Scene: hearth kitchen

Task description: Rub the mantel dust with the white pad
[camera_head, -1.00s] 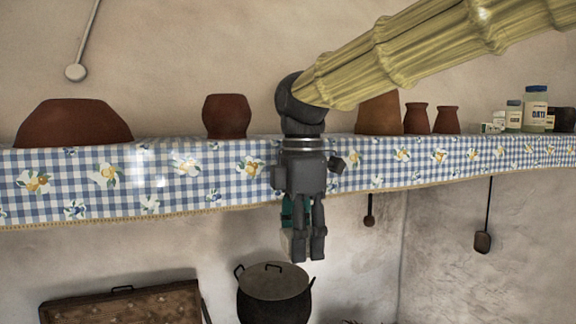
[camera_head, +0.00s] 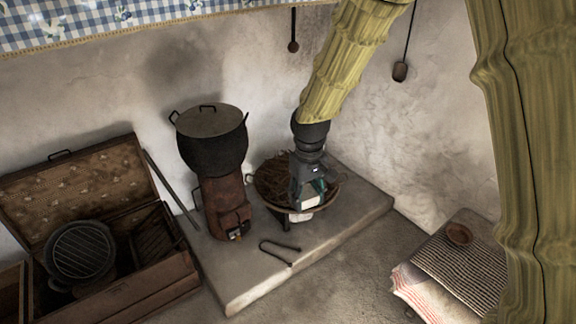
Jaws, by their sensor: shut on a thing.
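My gripper (camera_head: 308,198) points down at the right of the black pot, in front of or over a round, dark, basket-like stand (camera_head: 270,187). It is shut on the white pad (camera_head: 311,202), which shows as a pale patch with some teal between the fingers. The fingers hide part of the pad. The mantel (camera_head: 110,22), covered in a blue-and-white checked cloth, shows only as its lower front at the top left, well above my gripper. No mantel dust is in view, and the mantel's top is out of frame.
A black lidded pot (camera_head: 212,140) stands on a rusty stove (camera_head: 226,205) on a low stone hearth (camera_head: 350,215). A bent metal tool (camera_head: 280,250) lies in front. An open wooden chest (camera_head: 75,195) is at left. A cloth-covered table (camera_head: 460,260) with a small brown bowl (camera_head: 459,233) is at lower right.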

